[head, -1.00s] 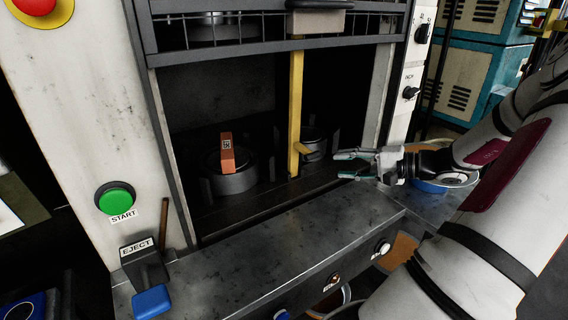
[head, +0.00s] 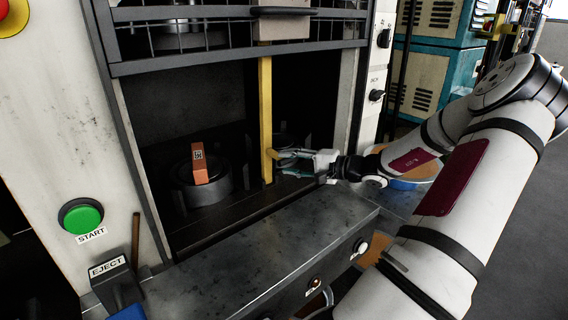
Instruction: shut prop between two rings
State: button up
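A yellow upright prop (head: 265,115) stands in the machine opening, below the raised mesh guard, with a short yellow handle low on its right side. My gripper (head: 284,160) reaches in from the right, its fingertips at the prop's lower part by the handle. Whether the fingers touch or close on it I cannot tell. A dark round ring (head: 203,190) with an orange block (head: 200,163) on top sits left of the prop. A second round part behind my gripper is mostly hidden.
The raised mesh guard (head: 225,45) hangs above the opening. A metal ledge (head: 270,250) runs in front. A green START button (head: 81,215) and an EJECT lever (head: 110,280) are at the left. Dark knobs (head: 380,67) are on the right post.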

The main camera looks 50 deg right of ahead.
jog(key=shift+x, duration=1.05)
jog(key=shift+f, duration=0.1)
grip_shut()
